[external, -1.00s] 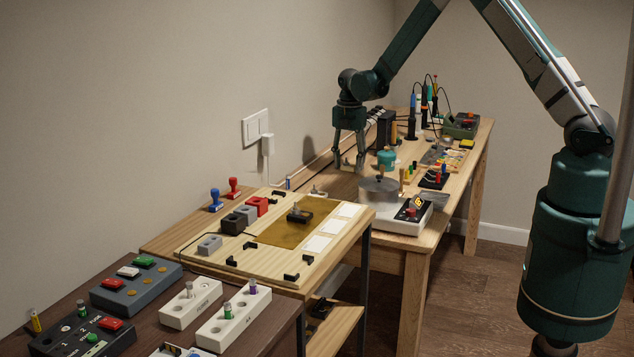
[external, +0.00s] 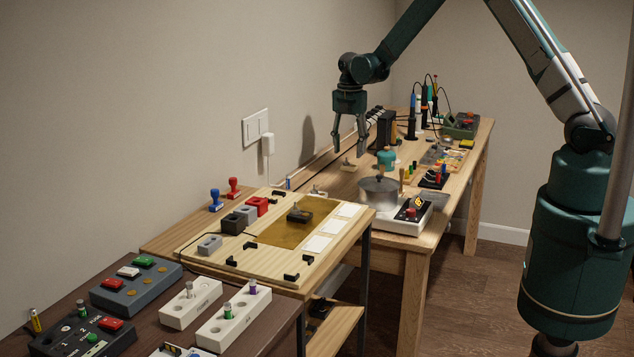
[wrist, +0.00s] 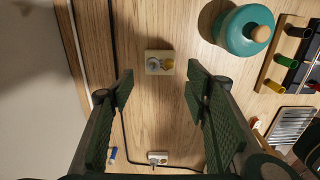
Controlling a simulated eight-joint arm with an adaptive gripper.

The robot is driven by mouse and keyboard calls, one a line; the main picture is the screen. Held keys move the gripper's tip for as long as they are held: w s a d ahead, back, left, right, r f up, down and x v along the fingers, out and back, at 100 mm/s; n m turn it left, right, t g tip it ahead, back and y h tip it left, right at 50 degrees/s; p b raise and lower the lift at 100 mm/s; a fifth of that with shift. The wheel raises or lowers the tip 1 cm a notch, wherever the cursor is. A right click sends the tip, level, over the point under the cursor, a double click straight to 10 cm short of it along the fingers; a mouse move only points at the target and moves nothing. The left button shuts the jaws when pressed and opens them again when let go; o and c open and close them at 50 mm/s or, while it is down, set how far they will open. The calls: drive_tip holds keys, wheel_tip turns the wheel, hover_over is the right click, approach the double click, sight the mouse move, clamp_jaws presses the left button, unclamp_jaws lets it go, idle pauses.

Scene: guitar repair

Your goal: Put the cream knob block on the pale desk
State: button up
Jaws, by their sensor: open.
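In the external view the cream knob block (external: 348,165) lies just below my gripper (external: 349,152). In the wrist view my gripper (wrist: 158,88) is open and empty, its two fingers apart, with the block between and ahead of the fingertips, clear of both. A second similar small cream block (wrist: 158,157) lies on the same desk, at the bottom of the wrist view.
A teal pot (wrist: 244,31) stands right of the block. A metal pot (external: 379,193) stands nearer the front. A black cable (wrist: 123,125) runs across the desk beside the blocks. The wall (wrist: 30,90) is close on the left. Bare wood surrounds the block.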

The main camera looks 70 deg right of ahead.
sight(348, 166)
wheel_tip(348, 166, up, 7)
drive_tip(key=shift+f, duration=0.15)
idle(0.4)
idle(0.4)
drive_tip(key=s+a+r+m+t, duration=0.2)
drive_tip(key=s+a+r+m, duration=0.3)
drive_tip(key=a+r, duration=0.65)
drive_tip(key=s+a+r+m+t, duration=0.1)
drive_tip(key=s+a+r+m, duration=0.2)
drive_tip(key=s+a+r, duration=0.6)
drive_tip(key=s+a+r+m+t, duration=0.2)
drive_tip(key=s+a+m, duration=0.3)
drive_tip(key=s+a, duration=0.4)
drive_tip(key=s+a+r+m+t, duration=0.2)
drive_tip(key=s+a+r+m, duration=0.2)
drive_tip(key=s+a, duration=0.5)
drive_tip(key=s+m, duration=0.1)
drive_tip(key=s, duration=0.5)
drive_tip(key=shift+a, duration=0.35)
